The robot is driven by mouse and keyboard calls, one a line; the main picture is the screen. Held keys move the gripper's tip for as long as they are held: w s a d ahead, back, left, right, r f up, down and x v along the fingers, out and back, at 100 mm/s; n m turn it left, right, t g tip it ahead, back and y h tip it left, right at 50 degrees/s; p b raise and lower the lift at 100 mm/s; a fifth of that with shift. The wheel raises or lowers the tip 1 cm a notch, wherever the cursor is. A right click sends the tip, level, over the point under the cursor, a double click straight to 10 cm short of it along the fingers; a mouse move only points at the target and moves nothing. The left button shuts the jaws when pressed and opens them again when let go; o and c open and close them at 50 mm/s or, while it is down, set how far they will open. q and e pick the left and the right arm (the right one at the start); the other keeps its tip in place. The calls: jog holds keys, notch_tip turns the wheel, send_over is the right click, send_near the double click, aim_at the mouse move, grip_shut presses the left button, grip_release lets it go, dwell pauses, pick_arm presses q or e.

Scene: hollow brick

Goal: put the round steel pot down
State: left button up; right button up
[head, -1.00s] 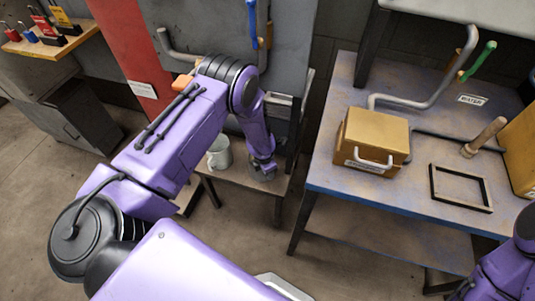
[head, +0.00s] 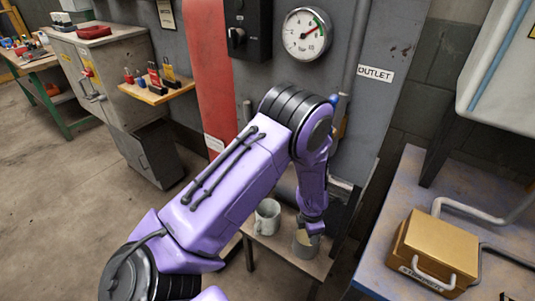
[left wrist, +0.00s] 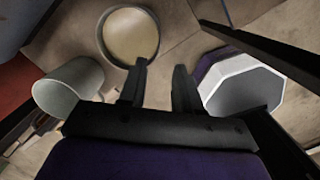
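My right gripper is out of both current views.
A light grey mug-like pot (head: 267,216) stands on the bench left of the steel pot; it also shows in the left wrist view (left wrist: 69,87). A grey panel with a gauge (head: 306,34) rises behind. A blue table with a yellow box (head: 436,252) stands to the right.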

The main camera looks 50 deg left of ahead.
pick_arm(q)
jog(key=s+a+f+m+y, duration=0.1)
jog(key=s+f+m, duration=0.3)
jog(key=s+m, duration=0.3)
jog(key=s+a+f+m+y, duration=0.15)
jog(key=s+f+m, duration=0.3)
jog(key=s, duration=0.45)
jog(key=s+r+m+t+y, duration=0.1)
jog(key=s+r+m+t, duration=0.1)
jog(key=s+m, duration=0.8)
jog(key=shift+s+d+r+m, duration=0.3)
jog(key=shift+s+m, duration=0.1)
jog(key=shift+m, duration=0.35)
jog(key=shift+y, duration=0.25)
